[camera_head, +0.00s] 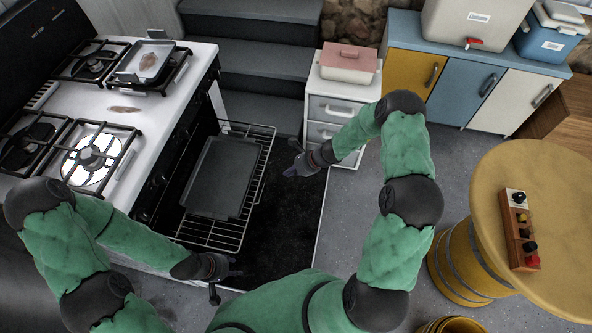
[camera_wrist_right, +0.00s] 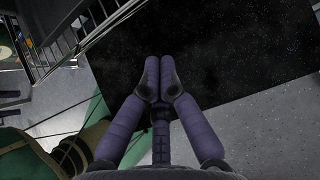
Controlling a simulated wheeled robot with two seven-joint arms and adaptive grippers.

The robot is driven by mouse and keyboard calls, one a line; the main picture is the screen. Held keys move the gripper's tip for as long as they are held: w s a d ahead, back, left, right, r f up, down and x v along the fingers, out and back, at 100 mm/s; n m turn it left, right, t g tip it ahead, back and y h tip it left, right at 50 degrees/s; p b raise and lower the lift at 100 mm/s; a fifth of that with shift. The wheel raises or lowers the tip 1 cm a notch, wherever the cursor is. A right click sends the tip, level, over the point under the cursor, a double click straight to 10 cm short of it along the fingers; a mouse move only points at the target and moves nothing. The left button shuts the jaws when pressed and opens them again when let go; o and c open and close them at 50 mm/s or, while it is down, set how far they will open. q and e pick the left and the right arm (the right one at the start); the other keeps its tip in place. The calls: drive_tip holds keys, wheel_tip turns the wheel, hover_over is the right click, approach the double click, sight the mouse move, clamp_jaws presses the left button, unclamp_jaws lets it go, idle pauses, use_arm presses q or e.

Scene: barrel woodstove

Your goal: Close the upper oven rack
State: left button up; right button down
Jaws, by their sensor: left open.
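The wire oven rack (camera_head: 212,233) is pulled out of the front of the stove (camera_head: 125,108). A dark flat tray (camera_head: 222,175) lies on it. Whether another rack sits below cannot be told. My right gripper (camera_head: 287,172) is to the right of the rack's outer edge, apart from it. In the right wrist view its fingertips (camera_wrist_right: 159,80) meet with nothing between them, and part of the rack (camera_wrist_right: 85,35) shows at upper left. My left gripper (camera_head: 228,284) is open and empty near the rack's near corner, and no contact is visible.
A white drawer unit (camera_head: 335,105) with a pink-lidded box (camera_head: 348,62) stands beyond, by dark steps (camera_head: 250,65). A round yellow table (camera_head: 550,190) stands at right. A pan (camera_head: 147,65) rests on the stove.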

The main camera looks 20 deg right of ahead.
use_arm(q)
wheel_tip(320, 180, down, 2)
drive_tip(key=shift+f+b, duration=0.25)
drive_tip(key=shift+b, duration=0.75)
use_arm(e)
drive_tip(key=w+a+f, duration=0.2)
drive_tip(key=w+a, duration=0.1)
drive_tip(key=a, duration=0.1)
drive_tip(key=shift+a+f, duration=0.35)
drive_tip(key=shift+f, duration=0.05)
drive_tip(key=shift+w, duration=0.15)
